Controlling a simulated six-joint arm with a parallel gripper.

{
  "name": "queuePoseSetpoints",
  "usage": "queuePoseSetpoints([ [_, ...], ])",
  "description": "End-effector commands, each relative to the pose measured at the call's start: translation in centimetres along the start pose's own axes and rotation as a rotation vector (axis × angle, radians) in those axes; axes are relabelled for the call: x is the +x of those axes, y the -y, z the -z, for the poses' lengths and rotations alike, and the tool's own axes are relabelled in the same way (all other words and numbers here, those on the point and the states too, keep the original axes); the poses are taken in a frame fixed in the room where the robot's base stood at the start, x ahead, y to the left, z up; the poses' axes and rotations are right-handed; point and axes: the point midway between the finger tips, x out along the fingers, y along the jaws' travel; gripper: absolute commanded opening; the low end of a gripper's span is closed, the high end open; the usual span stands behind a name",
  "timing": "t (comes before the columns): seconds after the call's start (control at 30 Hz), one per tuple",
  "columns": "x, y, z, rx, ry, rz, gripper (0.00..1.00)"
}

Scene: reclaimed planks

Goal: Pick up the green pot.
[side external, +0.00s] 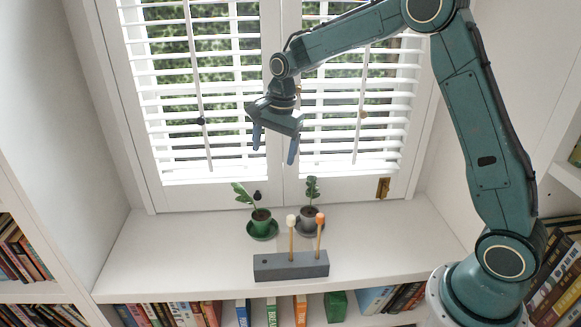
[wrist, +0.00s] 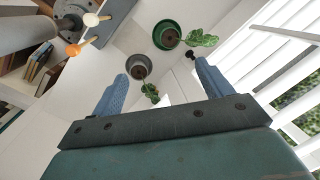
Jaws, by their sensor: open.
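The green pot (side external: 261,216) stands upright on a green saucer (side external: 262,236) on the white sill, with a leafy plant in it. In the wrist view the green pot (wrist: 167,37) shows at the top, beyond my fingers. My gripper (side external: 275,150) is high above the sill, in front of the window blinds, with its two fingers spread and nothing between them. In the wrist view my gripper (wrist: 160,90) also shows spread fingers. A grey pot (side external: 308,214) with a plant stands to the right of the green pot, on a dark saucer.
A grey block (side external: 291,266) holding two upright sticks, one white-topped (side external: 291,220) and one orange-topped (side external: 320,218), stands in front of the pots. Slatted blinds (side external: 215,100) are behind. The sill is clear at left and right. Books (side external: 170,313) fill shelves below.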

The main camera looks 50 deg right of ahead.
Motion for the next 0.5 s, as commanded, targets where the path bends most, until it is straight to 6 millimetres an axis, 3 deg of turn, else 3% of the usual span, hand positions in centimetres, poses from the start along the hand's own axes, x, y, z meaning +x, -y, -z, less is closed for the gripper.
queuePoseSetpoints([
  [0.3,8.2,2.6,2.4,0.258,0.030,-0.067,0.78],
  [0.5,11.9,3.3,3.2,0.377,0.039,-0.096,0.78],
])
